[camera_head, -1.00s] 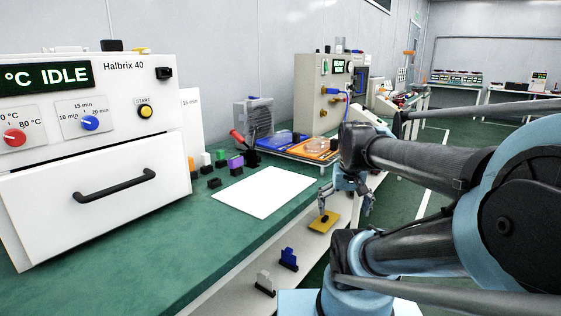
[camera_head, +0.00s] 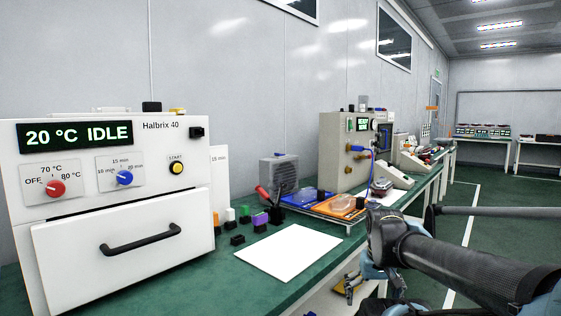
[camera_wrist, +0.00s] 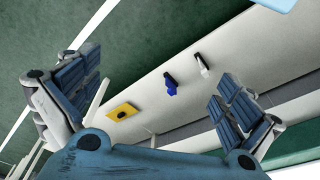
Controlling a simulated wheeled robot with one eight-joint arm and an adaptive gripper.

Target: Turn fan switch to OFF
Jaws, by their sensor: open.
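A grey box-shaped unit with a grille (camera_head: 279,175), which looks like the fan, stands at the back of the green bench against the wall. I cannot make out its switch or the switch's position. My gripper (camera_head: 373,286) is low at the right, beyond the bench's front edge and well apart from the fan. In the wrist view my gripper (camera_wrist: 158,78) is open, with nothing between its fingers. The wrist view shows neither the fan nor a switch.
The white Halbrix 40 oven (camera_head: 105,205) stands at left. A beige instrument (camera_head: 345,155) stands right. Yellow (camera_wrist: 122,112) and blue (camera_wrist: 170,85) pieces lie below.

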